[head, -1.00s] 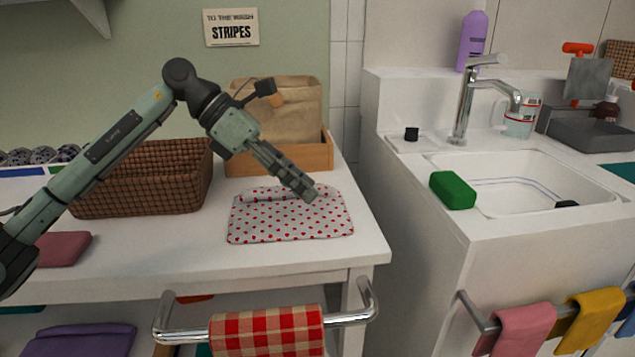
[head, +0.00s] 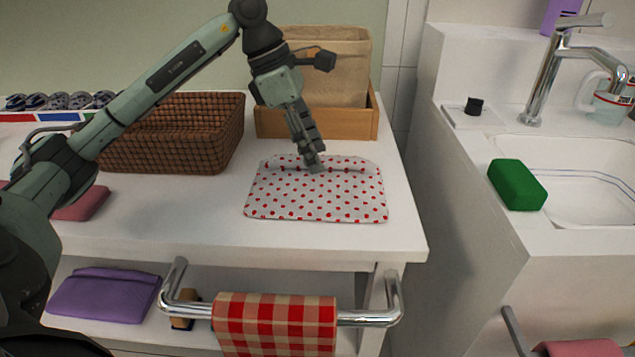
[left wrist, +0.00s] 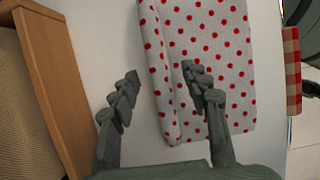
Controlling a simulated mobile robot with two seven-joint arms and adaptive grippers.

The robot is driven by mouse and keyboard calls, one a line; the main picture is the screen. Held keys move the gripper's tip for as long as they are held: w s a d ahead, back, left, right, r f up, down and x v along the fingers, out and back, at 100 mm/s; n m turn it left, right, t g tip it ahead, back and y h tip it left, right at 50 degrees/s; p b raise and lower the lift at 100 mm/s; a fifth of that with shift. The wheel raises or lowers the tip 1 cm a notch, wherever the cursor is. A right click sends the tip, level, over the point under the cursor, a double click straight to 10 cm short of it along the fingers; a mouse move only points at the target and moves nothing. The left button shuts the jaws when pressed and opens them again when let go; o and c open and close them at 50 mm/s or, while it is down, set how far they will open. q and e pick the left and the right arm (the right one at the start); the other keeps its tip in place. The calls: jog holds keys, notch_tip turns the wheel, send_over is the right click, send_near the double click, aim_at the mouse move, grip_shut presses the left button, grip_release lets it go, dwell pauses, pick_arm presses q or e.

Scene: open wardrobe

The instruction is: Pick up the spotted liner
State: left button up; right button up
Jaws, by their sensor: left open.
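The spotted liner (head: 318,196), white with red dots, lies folded on the white table top, with a raised fold along its back edge. My left gripper (head: 313,165) points down at the middle of that back edge. In the left wrist view the liner (left wrist: 225,75) fills the upper middle. There my left gripper (left wrist: 160,80) is open. One finger is over the bare table beside the fold, and the other is over the liner, so the fold lies between them. Whether the fingertips touch the liner cannot be told. My right gripper is not in view.
A wooden box (head: 290,125) with a beige fabric bin (head: 335,65) stands close behind the liner. A brown wicker basket (head: 170,135) stands to its left. A chrome rail with a red checked cloth (head: 275,322) is at the table's front. A sink with a green sponge (head: 517,185) is right.

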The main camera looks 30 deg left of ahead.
pick_arm(q)
jog(key=shift+w+d+f, duration=0.1)
jog(key=shift+d+f, duration=0.05)
jog(key=shift+f, duration=0.2)
jog(key=shift+c, duration=0.5)
grip_shut()
